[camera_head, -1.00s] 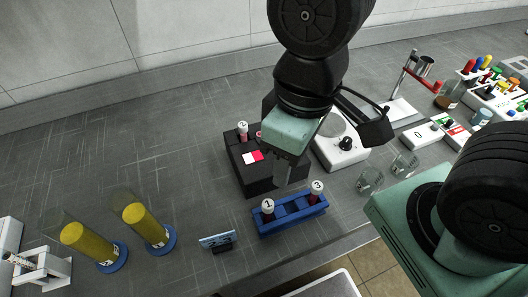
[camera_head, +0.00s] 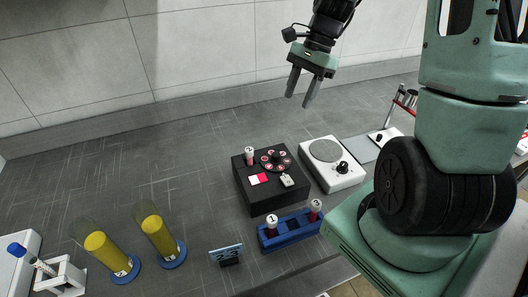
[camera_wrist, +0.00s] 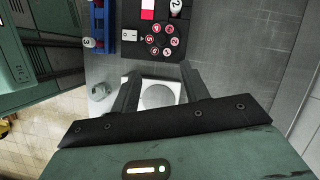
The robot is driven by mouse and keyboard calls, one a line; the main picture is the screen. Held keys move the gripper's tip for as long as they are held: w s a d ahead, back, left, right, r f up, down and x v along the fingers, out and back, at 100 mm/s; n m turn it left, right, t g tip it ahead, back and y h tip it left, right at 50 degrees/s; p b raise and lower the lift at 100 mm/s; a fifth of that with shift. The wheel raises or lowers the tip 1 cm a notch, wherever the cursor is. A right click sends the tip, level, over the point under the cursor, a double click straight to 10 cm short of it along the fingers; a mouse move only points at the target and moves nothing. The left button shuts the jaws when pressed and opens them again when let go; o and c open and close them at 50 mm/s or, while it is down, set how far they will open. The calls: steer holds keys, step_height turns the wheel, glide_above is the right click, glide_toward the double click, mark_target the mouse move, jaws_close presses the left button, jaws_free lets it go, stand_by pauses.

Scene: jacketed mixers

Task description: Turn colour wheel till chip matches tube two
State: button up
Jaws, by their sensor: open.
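The black comparator box (camera_head: 262,203) stands mid-bench. Its dark colour wheel (camera_head: 276,161) carries several round numbered chips and also shows in the wrist view (camera_wrist: 162,40). Tube two (camera_head: 249,156) stands upright in the box beside the wheel, its body mostly hidden. A two-part patch (camera_head: 258,180) on the box top shows a white half and a red half; it shows in the wrist view too (camera_wrist: 148,9). I cannot tell which half belongs to the tube. My gripper (camera_head: 300,100) is open and empty, high above and behind the box, apart from the wheel.
A blue rack (camera_head: 292,236) with tubes 1 and 3 stands in front of the box. A white stirrer (camera_head: 345,180) with a black knob stands to the right. Yellow cylinders (camera_head: 108,253) on blue bases and a small blue sign (camera_head: 226,253) are at left.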

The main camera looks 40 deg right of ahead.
steer(key=p, duration=0.2)
glide_toward(276, 154)
steer(key=shift+m, duration=0.3)
steer(key=x, duration=0.8)
steer(key=shift+f, duration=0.35)
steer(key=c, duration=1)
